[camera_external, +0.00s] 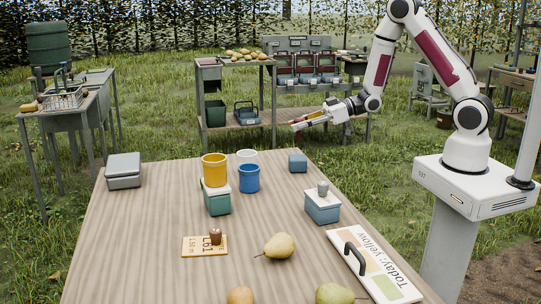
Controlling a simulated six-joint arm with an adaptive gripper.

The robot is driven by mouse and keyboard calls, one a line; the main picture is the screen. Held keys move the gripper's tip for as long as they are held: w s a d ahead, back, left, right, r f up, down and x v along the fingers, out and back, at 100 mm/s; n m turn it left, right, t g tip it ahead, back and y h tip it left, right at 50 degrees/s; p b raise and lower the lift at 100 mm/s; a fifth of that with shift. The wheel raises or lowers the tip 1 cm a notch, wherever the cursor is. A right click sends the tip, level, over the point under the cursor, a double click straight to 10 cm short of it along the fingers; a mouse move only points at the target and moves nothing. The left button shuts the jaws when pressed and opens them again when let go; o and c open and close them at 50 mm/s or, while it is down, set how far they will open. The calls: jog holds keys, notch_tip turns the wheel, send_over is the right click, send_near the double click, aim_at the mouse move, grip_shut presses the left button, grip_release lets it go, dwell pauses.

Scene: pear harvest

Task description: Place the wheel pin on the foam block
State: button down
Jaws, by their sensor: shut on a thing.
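My gripper (304,122) is raised at the far end of the table, tilted with its fingers pointing left. It is shut on a small reddish thing at its tips, which looks like the wheel pin (297,127); it is too small for its shape to be clear. A small blue-grey cube (298,162), which looks like the foam block, sits on the table near its far right edge. My gripper and the held thing are above and apart from this cube in the picture. The exact height and depth between them cannot be told.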

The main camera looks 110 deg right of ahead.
aim_at(299, 141)
jog(key=shift+f, duration=0.7)
jog(key=shift+f, duration=0.1)
jog(key=shift+f, duration=2)
jog(key=shift+f, duration=0.15)
jog(key=c, duration=1.8)
grip_release()
jog(key=shift+o, duration=0.2)
jog(key=shift+s+r, duration=0.1)
jog(key=shift+r, duration=0.1)
jog(key=v, duration=1.1)
jog(key=shift+s, duration=0.4)
jog(key=shift+a+r, duration=0.1)
